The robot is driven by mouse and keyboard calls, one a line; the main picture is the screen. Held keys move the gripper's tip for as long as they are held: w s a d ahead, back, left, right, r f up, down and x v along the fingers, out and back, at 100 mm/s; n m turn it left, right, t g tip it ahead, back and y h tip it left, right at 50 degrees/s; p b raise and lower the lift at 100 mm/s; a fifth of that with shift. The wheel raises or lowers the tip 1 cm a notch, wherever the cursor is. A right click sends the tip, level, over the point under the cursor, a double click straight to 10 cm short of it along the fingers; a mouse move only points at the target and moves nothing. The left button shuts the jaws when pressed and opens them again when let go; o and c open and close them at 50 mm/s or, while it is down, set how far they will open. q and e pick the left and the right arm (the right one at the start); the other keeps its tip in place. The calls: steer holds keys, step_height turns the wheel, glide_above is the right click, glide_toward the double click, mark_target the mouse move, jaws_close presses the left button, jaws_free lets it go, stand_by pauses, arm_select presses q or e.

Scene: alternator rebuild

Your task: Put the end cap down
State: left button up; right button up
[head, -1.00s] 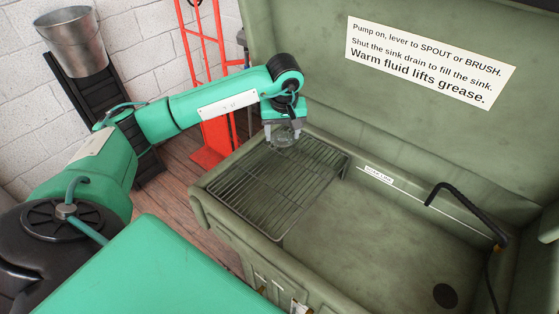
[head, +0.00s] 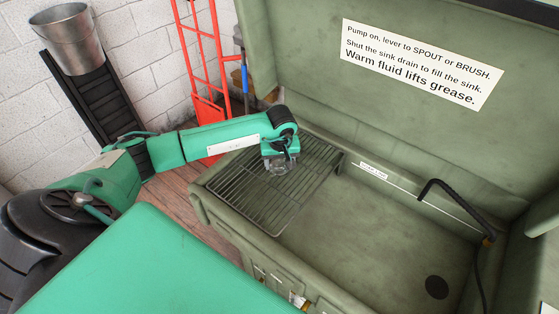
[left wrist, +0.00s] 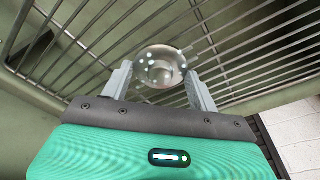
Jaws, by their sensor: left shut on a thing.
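My right gripper is not in view.
The rack is otherwise bare. The sink basin (head: 350,235) to the right is empty, with a black spout (head: 455,205) and a dark drain (head: 436,287). The raised lid (head: 320,80) stands behind. A red hand truck (head: 205,75) and metal bucket (head: 67,38) are at the left.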

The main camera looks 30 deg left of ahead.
mark_target(280, 172)
arm_select(q)
steer(key=shift+f, duration=0.15)
steer(key=o, duration=1.1)
steer(key=shift+r, duration=0.3)
step_height(280, 172, up, 12)
steer(key=s+d+b, duration=0.1)
steer(key=b, duration=0.2)
steer(key=shift+s+f, duration=0.2)
